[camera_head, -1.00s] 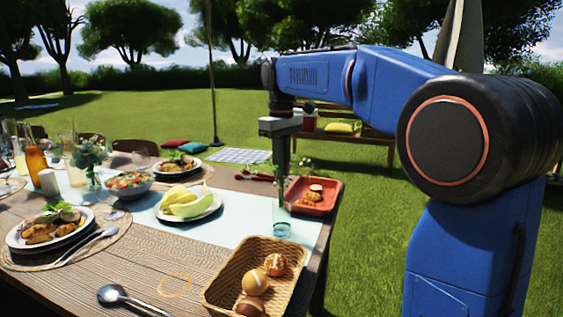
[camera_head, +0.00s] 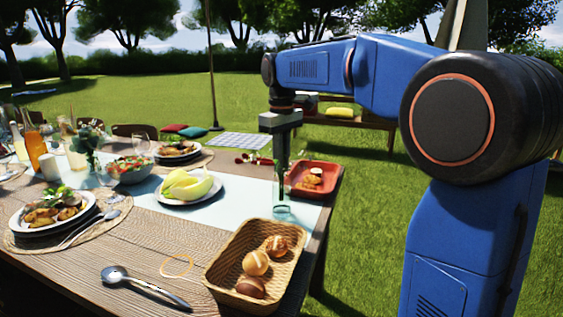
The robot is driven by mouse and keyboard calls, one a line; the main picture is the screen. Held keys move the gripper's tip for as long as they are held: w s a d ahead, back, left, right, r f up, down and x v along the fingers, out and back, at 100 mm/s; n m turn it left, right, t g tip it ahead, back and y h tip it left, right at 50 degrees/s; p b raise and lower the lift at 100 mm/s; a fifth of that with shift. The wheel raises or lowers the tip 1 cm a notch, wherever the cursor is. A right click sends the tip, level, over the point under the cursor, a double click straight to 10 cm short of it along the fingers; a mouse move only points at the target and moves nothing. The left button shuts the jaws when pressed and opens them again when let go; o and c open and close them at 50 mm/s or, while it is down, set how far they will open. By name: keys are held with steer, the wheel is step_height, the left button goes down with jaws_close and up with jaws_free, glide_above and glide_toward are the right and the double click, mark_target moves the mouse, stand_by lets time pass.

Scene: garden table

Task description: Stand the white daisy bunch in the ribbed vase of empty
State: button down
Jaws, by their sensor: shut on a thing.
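My gripper (camera_head: 282,180) points straight down over the near right part of the table, its dark fingers close together.
A wicker bread basket (camera_head: 222,274) stands in front of the vase. A red tray (camera_head: 332,178) with food is right behind it. A fruit plate (camera_head: 167,199) lies to the left. A spoon (camera_head: 115,274) lies at the front.

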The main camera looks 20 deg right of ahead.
steer(key=c, duration=1.7)
jaws_free()
step_height(320, 180, up, 17)
steer(key=shift+r, duration=0.2)
steer(key=s+d+f+m+t, duration=0.1)
steer(key=s+d+f+m, duration=0.1)
steer(key=s+f, duration=0.9)
steer(key=s+d+f+m+t, duration=0.2)
steer(key=s+f, duration=0.9)
steer(key=f, duration=0.1)
steer(key=s+d+f+m+t, duration=0.1)
steer(key=s+d+f+m, duration=0.1)
steer(key=s+f, duration=0.9)
steer(key=shift+s+d+f+t, duration=0.25)
steer(key=shift+d+f+t, duration=0.15)
steer(key=shift+d, duration=0.1)
